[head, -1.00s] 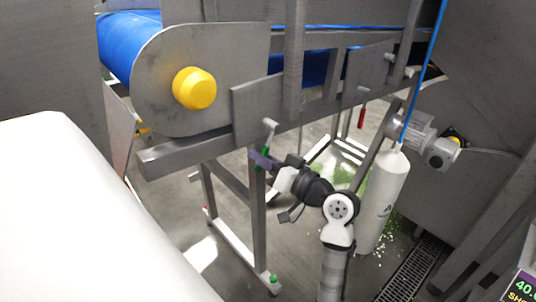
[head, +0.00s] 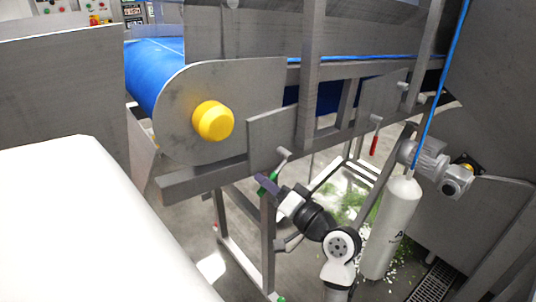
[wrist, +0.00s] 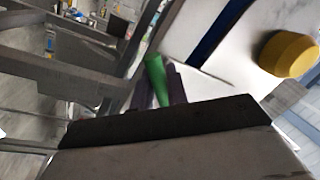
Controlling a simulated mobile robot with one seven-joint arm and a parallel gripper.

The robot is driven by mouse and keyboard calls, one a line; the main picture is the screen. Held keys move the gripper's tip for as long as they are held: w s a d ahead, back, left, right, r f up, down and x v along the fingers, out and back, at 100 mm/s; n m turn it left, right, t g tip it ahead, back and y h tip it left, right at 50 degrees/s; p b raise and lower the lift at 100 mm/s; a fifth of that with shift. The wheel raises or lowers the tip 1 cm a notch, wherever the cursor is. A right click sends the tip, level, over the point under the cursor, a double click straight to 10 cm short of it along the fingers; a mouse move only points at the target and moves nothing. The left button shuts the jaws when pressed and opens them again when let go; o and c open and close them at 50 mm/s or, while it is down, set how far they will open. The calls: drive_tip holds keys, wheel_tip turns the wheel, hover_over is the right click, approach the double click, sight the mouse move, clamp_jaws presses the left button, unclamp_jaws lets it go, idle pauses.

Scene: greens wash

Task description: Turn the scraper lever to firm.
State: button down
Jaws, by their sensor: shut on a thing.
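The lever with a green handle (head: 263,190) hangs from a pale pivot on a grey plate of the conveyor frame, below and right of the yellow-capped roller. Its handle slants down and to the left. My gripper (head: 270,184), with purple fingers, is shut on this handle. In the wrist view the green handle (wrist: 156,76) runs between the two purple fingers of my gripper (wrist: 163,88). The fingers hide part of the handle in the head view. No firm marking is readable.
A second lever with a red handle (head: 374,142) hangs farther right on the frame. A white cylinder (head: 391,225) stands close right of my arm. A large white rounded body (head: 90,220) fills the lower left. The yellow roller cap (head: 213,121) is above left. Green scraps lie on the floor.

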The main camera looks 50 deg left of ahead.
drive_tip(key=c, duration=1.5)
unclamp_jaws()
drive_tip(key=shift+o, duration=0.2)
drive_tip(key=d+f+b, duration=0.2)
drive_tip(key=d+b, duration=0.3)
drive_tip(key=d, duration=0.8)
drive_tip(key=shift+w+d, duration=0.25)
drive_tip(key=shift+d, duration=0.1)
drive_tip(key=shift+a, duration=0.15)
